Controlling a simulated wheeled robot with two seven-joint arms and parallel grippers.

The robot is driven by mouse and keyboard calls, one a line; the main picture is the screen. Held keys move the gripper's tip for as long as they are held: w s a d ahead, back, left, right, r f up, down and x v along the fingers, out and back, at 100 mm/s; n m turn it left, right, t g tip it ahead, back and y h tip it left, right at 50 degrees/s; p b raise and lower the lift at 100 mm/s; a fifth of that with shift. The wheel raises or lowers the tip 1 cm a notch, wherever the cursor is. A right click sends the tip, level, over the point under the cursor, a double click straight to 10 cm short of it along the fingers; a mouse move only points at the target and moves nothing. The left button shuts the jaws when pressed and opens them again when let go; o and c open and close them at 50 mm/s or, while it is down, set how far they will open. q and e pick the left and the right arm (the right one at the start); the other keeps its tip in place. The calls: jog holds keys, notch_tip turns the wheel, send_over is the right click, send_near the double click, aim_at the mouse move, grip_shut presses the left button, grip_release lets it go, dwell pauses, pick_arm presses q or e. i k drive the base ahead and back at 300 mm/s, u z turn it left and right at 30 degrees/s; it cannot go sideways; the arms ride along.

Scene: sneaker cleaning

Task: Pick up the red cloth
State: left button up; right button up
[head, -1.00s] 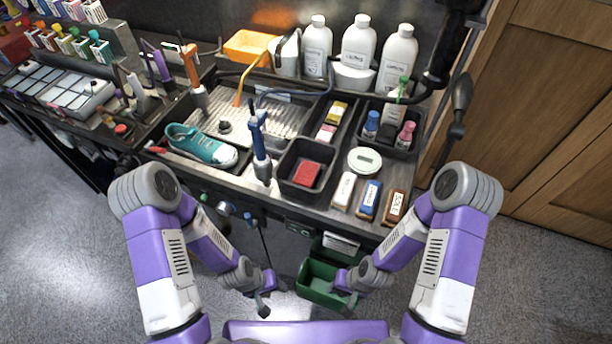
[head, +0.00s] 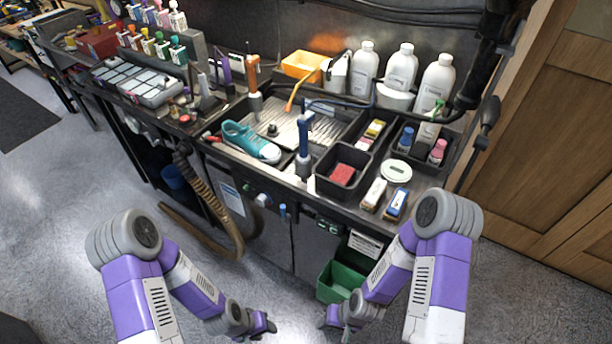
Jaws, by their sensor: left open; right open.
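The red cloth (head: 342,173) lies folded inside a black open bin (head: 322,185) at the front edge of the workbench. My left gripper (head: 266,327) is low in front of the bench, open and empty, well apart from the cloth. My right gripper (head: 334,325) is also low, open and empty, near the green bin and below the bench top. Neither gripper touches anything that I can see.
A blue-handled tool (head: 304,145) stands just left of the black bin. A teal sneaker (head: 250,142) sits further left. Brushes (head: 374,193) and a round scale (head: 396,171) lie to the right. A green bin (head: 335,283) is below the bench. A hose (head: 205,200) hangs at left.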

aim_at(343, 175)
jog(key=u, duration=1.35)
jog(key=i, duration=1.35)
jog(key=z, duration=1.65)
